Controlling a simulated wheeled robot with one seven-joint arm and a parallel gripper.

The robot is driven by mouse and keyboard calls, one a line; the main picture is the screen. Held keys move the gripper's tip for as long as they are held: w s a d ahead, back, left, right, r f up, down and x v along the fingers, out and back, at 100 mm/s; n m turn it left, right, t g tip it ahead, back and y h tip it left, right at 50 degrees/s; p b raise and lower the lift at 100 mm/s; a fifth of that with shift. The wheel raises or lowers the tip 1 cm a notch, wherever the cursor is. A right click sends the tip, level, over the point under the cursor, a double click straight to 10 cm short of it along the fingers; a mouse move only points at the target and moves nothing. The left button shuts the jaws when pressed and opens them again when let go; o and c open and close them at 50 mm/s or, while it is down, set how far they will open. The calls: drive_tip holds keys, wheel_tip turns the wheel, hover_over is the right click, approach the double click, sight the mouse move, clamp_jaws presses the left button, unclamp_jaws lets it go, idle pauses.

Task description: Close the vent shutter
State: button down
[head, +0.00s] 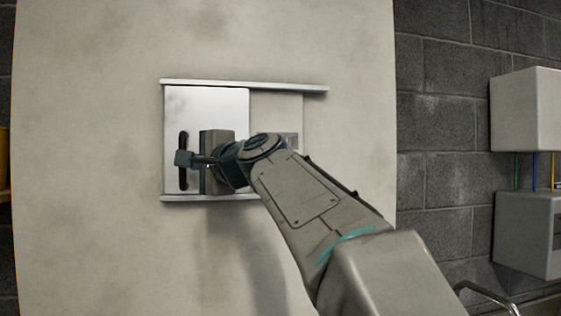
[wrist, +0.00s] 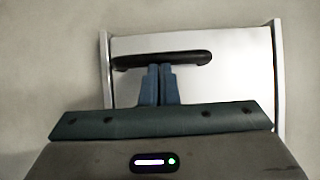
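The vent shutter (head: 225,105) is a smooth silver plate at the left end of a frame on the pale wall panel. Its dark bar handle (head: 183,181) stands upright near the plate's left edge. In the wrist view the handle (wrist: 195,57) runs across near the top of the shutter (wrist: 235,75). My gripper (head: 185,159) is at the handle, its tips overlapping it in the head view. In the wrist view my gripper's two blue fingers (wrist: 160,70) are together, tips at the handle's near edge. I cannot tell whether they touch it. Nothing shows between them.
Silver rails run above (head: 290,88) and below (head: 180,198) the shutter. Grey boxes (head: 525,110) hang on the block wall at right. The panel left of the frame is bare.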

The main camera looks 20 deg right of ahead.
drive_tip(key=w+d+b+v, duration=0.1)
drive_tip(key=b+v, duration=0.4)
drive_tip(key=v, duration=0.8)
drive_tip(key=shift+w+d+b, duration=0.25)
drive_tip(key=shift+d+b, duration=0.15)
drive_tip(key=shift+d, duration=0.3)
wheel_tip(320, 180, down, 26)
drive_tip(key=s+n+g+h, duration=0.2)
drive_tip(key=n+g+h, duration=0.2)
drive_tip(key=g, duration=0.2)
drive_tip(key=s+d+f+n+g+h, duration=0.1)
drive_tip(key=s+f+n+g, duration=0.1)
drive_tip(key=s+f, duration=0.3)
drive_tip(key=s+d+f+n+g+h, duration=0.2)
drive_tip(key=s+f, duration=0.4)
drive_tip(key=f, duration=0.7)
drive_tip(key=s+d+f+n+g+h, duration=0.1)
drive_tip(key=s+f+n, duration=0.3)
drive_tip(key=f, duration=0.4)
drive_tip(key=shift+s+d+f+g+h, duration=0.2)
drive_tip(key=shift+s+f+g+h, duration=0.2)
drive_tip(key=shift+s+g, duration=0.35)
